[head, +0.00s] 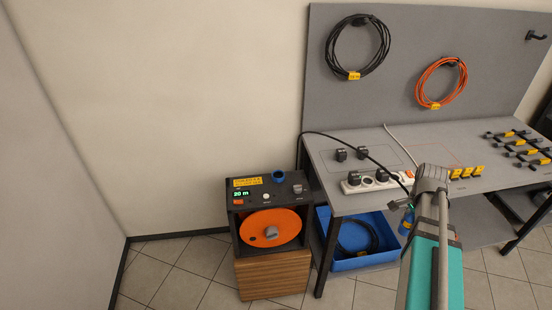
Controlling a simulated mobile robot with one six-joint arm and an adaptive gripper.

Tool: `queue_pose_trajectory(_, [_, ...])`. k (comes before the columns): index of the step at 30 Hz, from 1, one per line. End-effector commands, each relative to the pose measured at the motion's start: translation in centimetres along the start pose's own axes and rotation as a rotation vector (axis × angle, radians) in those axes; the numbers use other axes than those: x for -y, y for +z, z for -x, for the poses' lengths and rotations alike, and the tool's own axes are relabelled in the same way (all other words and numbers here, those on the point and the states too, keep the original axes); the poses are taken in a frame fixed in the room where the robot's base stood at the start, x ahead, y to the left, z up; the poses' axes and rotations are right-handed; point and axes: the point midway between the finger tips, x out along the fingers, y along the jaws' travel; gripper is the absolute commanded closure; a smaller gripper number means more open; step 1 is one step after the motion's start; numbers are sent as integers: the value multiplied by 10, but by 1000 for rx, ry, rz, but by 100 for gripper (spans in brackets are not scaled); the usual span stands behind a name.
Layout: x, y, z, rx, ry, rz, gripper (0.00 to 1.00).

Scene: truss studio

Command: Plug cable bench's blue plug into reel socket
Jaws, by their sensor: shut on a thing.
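The cable reel (268,228) is a dark box with an orange drum and a "20 m" display. A round blue socket (278,176) sits on its top. My gripper (400,206) is in front of the bench's front edge, well to the right of the reel and apart from it. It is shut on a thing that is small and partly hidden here. A blue shape (406,222) shows right below the fingers; I take it for the blue plug, but its outline is unclear. A black cable (352,139) arcs over the bench towards my gripper; its end there is hidden.
The reel stands on a wooden cabinet (271,275). The grey bench (320,155) holds a white power strip (360,187) with black plugs. A blue crate (365,262) is under it. Coiled cables (357,75) hang on the back panel. Floor left of the cabinet is clear.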

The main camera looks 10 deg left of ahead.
Motion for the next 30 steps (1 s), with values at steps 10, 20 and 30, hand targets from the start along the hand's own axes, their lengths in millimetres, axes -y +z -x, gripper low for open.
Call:
queue_pose_trajectory(10, [4, 5, 0, 0, 0, 9, 100])
queue_pose_trajectory(20, [4, 6, 0, 0, 0, 10, 100])
queue_pose_trajectory(30, [9, 12, 0, 0, 0, 23, 100])
